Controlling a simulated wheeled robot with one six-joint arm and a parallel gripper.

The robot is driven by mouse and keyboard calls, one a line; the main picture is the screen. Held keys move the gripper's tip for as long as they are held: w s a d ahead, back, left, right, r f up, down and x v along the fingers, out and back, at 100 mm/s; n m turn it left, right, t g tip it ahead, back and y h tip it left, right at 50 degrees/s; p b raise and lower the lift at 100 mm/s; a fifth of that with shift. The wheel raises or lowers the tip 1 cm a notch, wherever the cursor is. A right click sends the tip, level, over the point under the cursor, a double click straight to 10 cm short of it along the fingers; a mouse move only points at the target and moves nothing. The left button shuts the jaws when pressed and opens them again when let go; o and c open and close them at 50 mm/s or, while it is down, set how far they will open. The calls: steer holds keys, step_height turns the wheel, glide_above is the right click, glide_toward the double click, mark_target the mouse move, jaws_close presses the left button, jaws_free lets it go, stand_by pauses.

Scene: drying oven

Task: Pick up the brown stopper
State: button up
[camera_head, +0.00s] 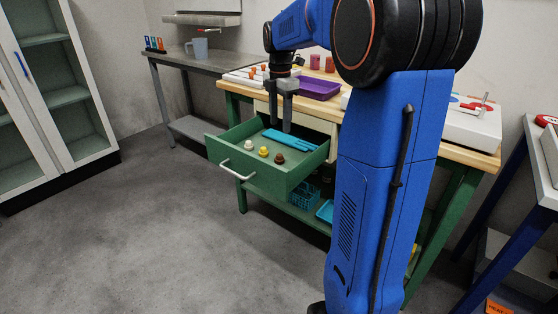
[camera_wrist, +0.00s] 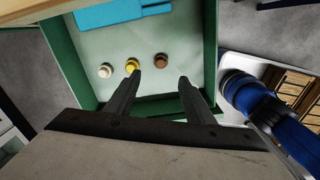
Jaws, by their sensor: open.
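The brown stopper (camera_head: 279,158) stands in the open green drawer (camera_head: 262,181), at the right end of a row of three. Nothing hides the brown stopper.
The wooden bench top above holds a purple bin (camera_head: 320,88). Open floor lies in front and left.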

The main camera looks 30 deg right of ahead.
mark_target(280, 155)
step_height(280, 155, down, 13)
steer(key=shift+s+a+f, duration=0.1)
steer(key=shift+s+a, duration=0.05)
stand_by(0.5)
steer(key=c, duration=1.1)
